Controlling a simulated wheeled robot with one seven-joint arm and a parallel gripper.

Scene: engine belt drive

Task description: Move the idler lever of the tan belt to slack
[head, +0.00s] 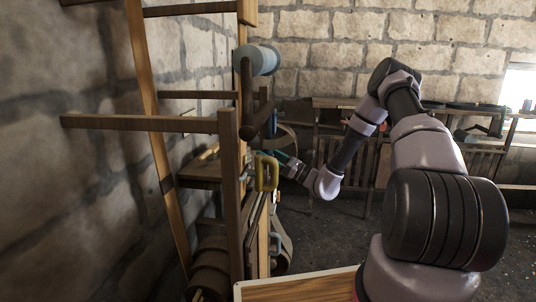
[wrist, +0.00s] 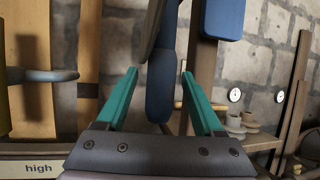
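My gripper (wrist: 159,76) is open, with its two teal fingers apart. A dark blue rounded handle (wrist: 160,96) hangs down between the fingers in the wrist view. A visible gap on each side separates it from the fingers. It joins a grey-brown bar above. I cannot tell whether this is the idler lever of the tan belt. In the head view my gripper (head: 270,156) is at the wooden frame (head: 229,190), close to a yellow handle (head: 266,173). The tan belt cannot be made out clearly.
A blue block (wrist: 223,18) sits at upper right in the wrist view. A grey-blue peg (wrist: 52,76) sticks out at left above a "high" label (wrist: 38,168). Two dials (wrist: 234,95) are on the stone wall. In the head view, a bench (head: 345,104) stands behind my arm.

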